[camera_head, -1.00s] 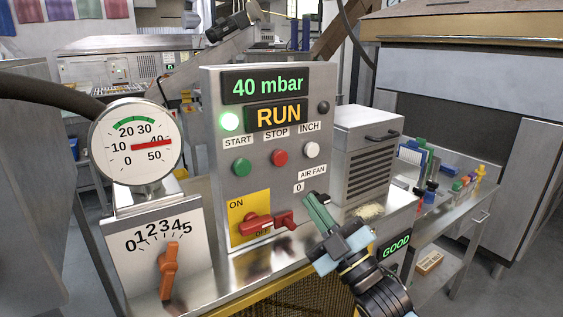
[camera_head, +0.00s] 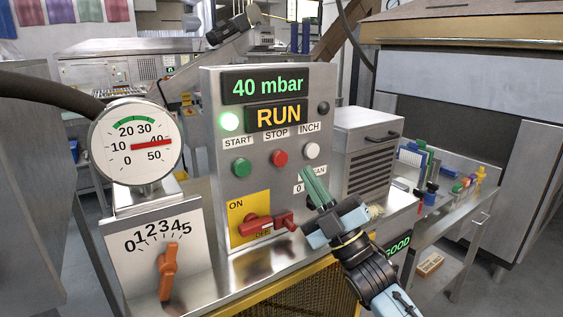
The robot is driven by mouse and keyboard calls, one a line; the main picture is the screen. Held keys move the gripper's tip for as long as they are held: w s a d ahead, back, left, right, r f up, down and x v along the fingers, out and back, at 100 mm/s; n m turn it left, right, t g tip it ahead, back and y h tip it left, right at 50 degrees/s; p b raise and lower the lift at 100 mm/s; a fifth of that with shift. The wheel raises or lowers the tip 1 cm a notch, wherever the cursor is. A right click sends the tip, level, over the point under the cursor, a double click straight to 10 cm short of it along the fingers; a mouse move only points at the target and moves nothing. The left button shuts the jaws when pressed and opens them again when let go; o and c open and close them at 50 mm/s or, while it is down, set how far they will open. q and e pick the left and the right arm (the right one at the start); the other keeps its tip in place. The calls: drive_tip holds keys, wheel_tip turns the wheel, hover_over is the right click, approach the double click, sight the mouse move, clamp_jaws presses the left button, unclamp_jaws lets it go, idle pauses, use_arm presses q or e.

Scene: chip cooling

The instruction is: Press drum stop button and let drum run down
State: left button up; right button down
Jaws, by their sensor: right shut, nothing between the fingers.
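The red stop button (camera_head: 279,157) sits on the grey control panel (camera_head: 240,185), under the STOP label, between the green start button (camera_head: 241,168) and the white inch button (camera_head: 312,150). The panel display (camera_head: 279,116) reads RUN, and a green lamp (camera_head: 229,121) glows beside it. My right gripper (camera_head: 309,177) is shut and empty. Its green fingers point up toward the panel, below and to the right of the stop button and apart from it. They cover part of the AIR FAN label. My left gripper is not in view.
A red rotary handle (camera_head: 256,227) on a yellow ON/OFF plate projects at the panel's lower left. A gauge (camera_head: 136,146) and an orange lever (camera_head: 169,271) stand further left. A vented grey box (camera_head: 366,155) stands right of the panel.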

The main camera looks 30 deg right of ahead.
sight(281, 153)
drive_tip(key=shift+w+a+b, duration=0.2)
drive_tip(key=shift+w+b, duration=0.3)
drive_tip(key=shift+w, duration=2.2)
drive_tip(key=shift+w, duration=0.15)
drive_tip(key=shift+w, duration=0.25)
drive_tip(key=shift+w, duration=0.5)
idle(0.5)
drive_tip(key=shift+s, duration=0.95)
drive_tip(key=s+p, duration=0.1)
drive_tip(key=s, duration=0.4)
drive_tip(key=shift+d, duration=0.2)
